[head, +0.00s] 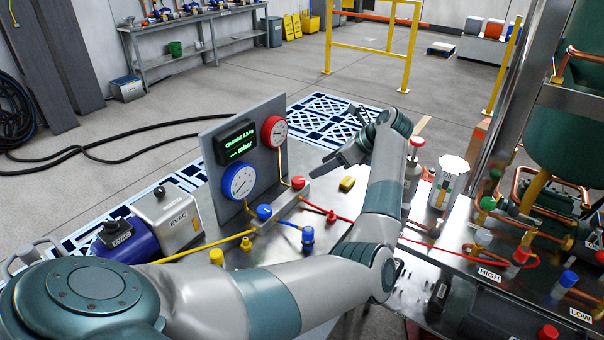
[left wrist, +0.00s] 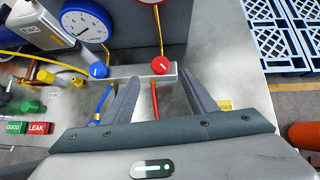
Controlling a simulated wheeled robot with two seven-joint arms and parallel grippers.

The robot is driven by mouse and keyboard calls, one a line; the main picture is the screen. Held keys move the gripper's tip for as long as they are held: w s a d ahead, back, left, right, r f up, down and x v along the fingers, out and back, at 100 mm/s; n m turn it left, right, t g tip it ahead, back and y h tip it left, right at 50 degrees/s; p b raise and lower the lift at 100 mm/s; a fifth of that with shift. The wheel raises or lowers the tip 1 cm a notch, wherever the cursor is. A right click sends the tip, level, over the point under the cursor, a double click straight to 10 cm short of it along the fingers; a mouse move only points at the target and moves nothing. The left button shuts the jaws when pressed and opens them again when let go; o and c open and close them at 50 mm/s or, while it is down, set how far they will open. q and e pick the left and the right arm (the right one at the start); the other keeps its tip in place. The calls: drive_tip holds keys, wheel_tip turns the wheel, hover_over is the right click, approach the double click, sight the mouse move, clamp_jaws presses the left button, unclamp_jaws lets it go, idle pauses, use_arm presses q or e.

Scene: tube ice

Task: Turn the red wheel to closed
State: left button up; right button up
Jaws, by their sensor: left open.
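The red wheel (head: 298,183) is a round knob with a small white mark. It sits at one end of the metal manifold bar (head: 283,207), under the red-rimmed gauge (head: 275,131). My left gripper (head: 331,142) is open and empty, to the right of the wheel. In the left wrist view the red wheel (left wrist: 161,65) lies just beyond the gap between the open fingertips (left wrist: 160,76). It appears apart from both fingers. The blue wheel (head: 264,211) is at the other end of the bar, and it also shows in the left wrist view (left wrist: 98,70). My right gripper is not visible.
The gauge panel (head: 247,165) stands upright behind the bar. Red, yellow and blue hoses cross the metal bench. The EVAC pump (head: 170,218) is at the left. A white OIL can (head: 448,182) and the refrigeration unit are at the right.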

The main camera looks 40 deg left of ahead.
sight(298, 179)
use_arm(q)
drive_tip(key=p+x, duration=0.3)
drive_tip(key=x, duration=0.6)
drive_tip(key=shift+a+f, duration=0.1)
drive_tip(key=shift+a, duration=0.2)
drive_tip(key=shift+s+a+f+p, duration=0.15)
drive_tip(key=shift+a+f+p, duration=0.2)
drive_tip(key=shift+f, duration=0.1)
drive_tip(key=shift+c, duration=0.4)
drive_tip(key=c, duration=1)
